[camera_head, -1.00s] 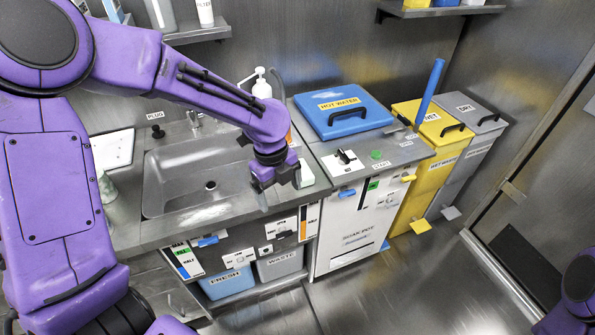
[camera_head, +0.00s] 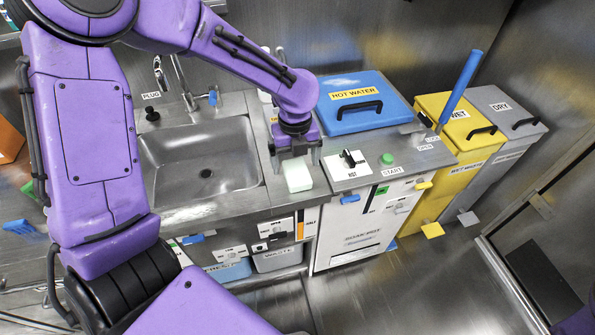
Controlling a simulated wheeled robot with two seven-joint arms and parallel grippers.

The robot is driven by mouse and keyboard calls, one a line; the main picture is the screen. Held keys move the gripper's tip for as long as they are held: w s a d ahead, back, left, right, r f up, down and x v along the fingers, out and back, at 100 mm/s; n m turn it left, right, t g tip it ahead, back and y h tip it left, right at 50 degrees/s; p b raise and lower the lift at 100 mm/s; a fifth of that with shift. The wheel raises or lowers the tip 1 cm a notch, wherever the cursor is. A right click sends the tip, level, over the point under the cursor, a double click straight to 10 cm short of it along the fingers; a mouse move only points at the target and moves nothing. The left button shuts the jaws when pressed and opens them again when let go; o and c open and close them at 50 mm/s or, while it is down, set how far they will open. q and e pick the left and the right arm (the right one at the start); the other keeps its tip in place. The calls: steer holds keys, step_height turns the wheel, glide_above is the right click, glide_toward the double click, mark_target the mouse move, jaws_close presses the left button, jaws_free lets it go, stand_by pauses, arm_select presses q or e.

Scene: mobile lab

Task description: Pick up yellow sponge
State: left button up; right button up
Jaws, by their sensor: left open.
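A pale, whitish-green block (camera_head: 298,178), sponge-like in shape, lies on the metal counter between the sink and the soak-pot unit. No plainly yellow sponge shows. My left gripper (camera_head: 295,158) points down at the back end of this block, its fingers apart. Its jaws hide the block's far end, and I cannot tell whether they touch it. My right gripper is out of view; only a purple bit of my right arm shows at the bottom right corner.
The sink (camera_head: 200,160) with its faucet lies left of the gripper. The blue hot water lid (camera_head: 375,88) stands close at the right, with a green start button (camera_head: 387,158) in front. Yellow (camera_head: 440,185) and grey (camera_head: 505,110) bins stand further right.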

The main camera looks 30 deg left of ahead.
mark_target(297, 170)
arm_select(q)
step_height(297, 170, down, 4)
steer(key=shift+d+r, duration=0.15)
steer(key=c, duration=1)
steer(key=shift+c, duration=0.2)
steer(key=shift+r, duration=0.1)
